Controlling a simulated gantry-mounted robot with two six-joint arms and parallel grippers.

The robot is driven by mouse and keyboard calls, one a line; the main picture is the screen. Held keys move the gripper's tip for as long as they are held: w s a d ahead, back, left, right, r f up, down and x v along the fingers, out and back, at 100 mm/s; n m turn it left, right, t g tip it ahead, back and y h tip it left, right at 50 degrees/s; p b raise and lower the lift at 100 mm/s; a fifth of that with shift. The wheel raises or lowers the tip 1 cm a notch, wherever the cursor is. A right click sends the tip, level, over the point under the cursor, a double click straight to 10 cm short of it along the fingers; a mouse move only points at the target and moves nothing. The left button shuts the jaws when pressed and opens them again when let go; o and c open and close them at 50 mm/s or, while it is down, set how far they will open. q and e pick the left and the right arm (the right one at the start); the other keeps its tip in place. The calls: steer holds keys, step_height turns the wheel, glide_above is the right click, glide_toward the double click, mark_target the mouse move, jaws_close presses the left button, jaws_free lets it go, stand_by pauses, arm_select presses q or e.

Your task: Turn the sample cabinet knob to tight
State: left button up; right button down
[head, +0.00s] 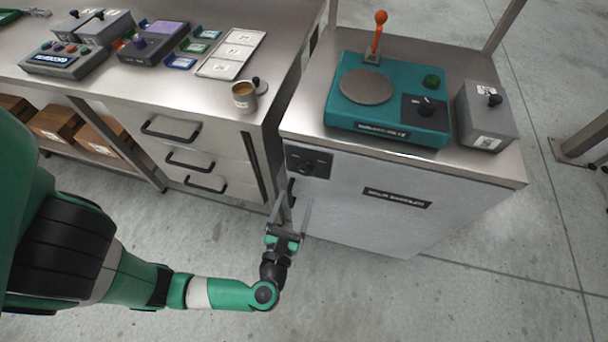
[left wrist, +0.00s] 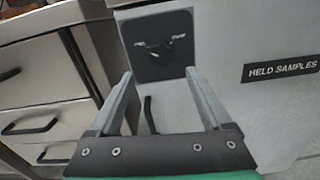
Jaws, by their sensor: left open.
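The sample cabinet (head: 350,208) is a grey cabinet with a black label reading HELD SAMPLES, clearest in the left wrist view (left wrist: 281,69). Its black knob (head: 308,167) sits on a dark square plate at the upper left of its front. In the left wrist view the knob (left wrist: 155,50) shows beyond the fingertips, with small pale markings above it too small to read. My left gripper (head: 291,200) is open and empty, just below the knob plate in the head view and apart from the knob. A dark vertical handle (left wrist: 149,115) shows between its fingers. My right gripper is out of view.
A teal scale (head: 390,100) with an orange-topped lever and a grey box (head: 485,117) stand on the cabinet top. The drawer bench (head: 225,140) is at left, with a cup (head: 244,97) near its edge. Open floor lies in front.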

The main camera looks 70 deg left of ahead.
mark_target(305, 173)
arm_select(q)
steer(key=b+x, duration=0.1)
steer(key=x, duration=0.8)
steer(key=shift+d+b, duration=0.1)
steer(key=shift+b, duration=0.25)
jaws_close()
